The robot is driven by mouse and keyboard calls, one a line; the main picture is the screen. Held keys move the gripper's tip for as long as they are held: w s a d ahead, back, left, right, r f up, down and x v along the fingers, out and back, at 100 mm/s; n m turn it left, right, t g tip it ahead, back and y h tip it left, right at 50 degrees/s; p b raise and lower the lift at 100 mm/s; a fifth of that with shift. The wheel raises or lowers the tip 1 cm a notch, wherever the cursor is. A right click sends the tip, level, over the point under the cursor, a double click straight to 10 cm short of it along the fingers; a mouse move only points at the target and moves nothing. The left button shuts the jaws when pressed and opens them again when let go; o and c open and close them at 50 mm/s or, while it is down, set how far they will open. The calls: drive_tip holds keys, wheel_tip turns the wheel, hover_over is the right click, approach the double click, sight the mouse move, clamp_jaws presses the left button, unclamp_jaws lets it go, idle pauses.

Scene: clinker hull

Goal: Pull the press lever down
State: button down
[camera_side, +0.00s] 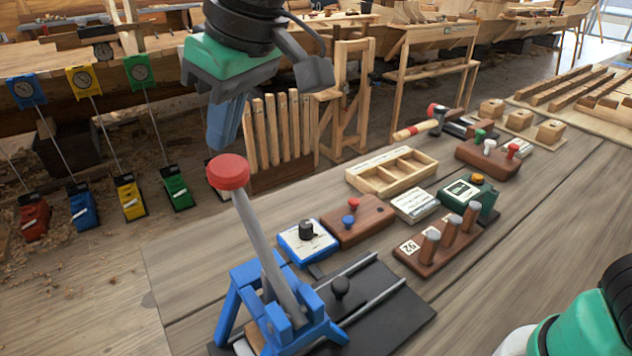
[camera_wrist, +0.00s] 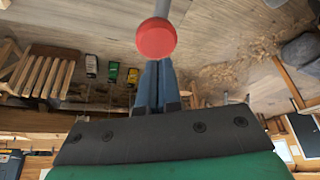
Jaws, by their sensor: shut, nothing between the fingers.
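The press lever is a grey bar (camera_side: 262,245) with a red knob (camera_side: 229,171) on top. It rises, leaning to the left, from a blue press frame (camera_side: 285,312) on a dark base plate (camera_side: 385,312) at the front of the bench. My gripper (camera_side: 220,146) is shut and empty, pointing down, with its blue fingertips just above and behind the red knob in the side view. In the wrist view the red knob (camera_wrist: 156,38) sits just beyond the tips of my shut fingers. I cannot tell whether they touch it.
Right of the lever are a blue box with a black knob (camera_side: 307,240), a wooden block with knobs (camera_side: 358,219), a peg block (camera_side: 440,242) and a divided wooden tray (camera_side: 378,187). A black knob (camera_side: 340,287) stands on the base plate. The bench's left front is clear.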

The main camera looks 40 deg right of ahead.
drive_tip(key=shift+f, duration=0.3)
